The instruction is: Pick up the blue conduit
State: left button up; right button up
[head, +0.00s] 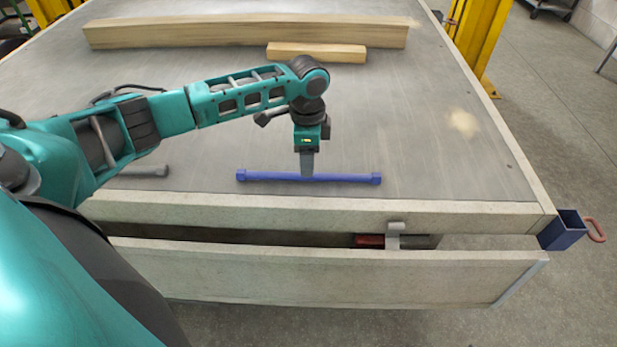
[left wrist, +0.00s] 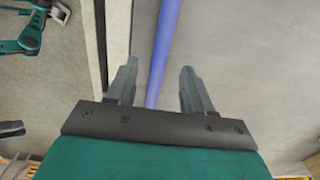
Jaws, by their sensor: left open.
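The blue conduit (head: 345,178) lies on the grey trailer bed near its front edge, running left to right in the head view with a thicker fitting at each end. My left gripper (head: 307,172) points down over the middle of the conduit. In the left wrist view the gripper (left wrist: 155,85) is open, and the conduit (left wrist: 166,45) runs between its two fingers, a little nearer the left one. I cannot tell whether a finger touches it.
A grey pipe (head: 145,171) lies left on the bed, partly behind my left arm. A long wooden beam (head: 200,32) and a short block (head: 318,52) lie at the back. The bed's front edge board (head: 300,210) is close to the conduit. The bed's right side is clear.

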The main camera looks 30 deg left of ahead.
pick_arm(q)
notch_tip(320, 180, down, 5)
jog(key=shift+r+b, duration=0.1)
jog(key=shift+b, duration=0.45)
grip_shut()
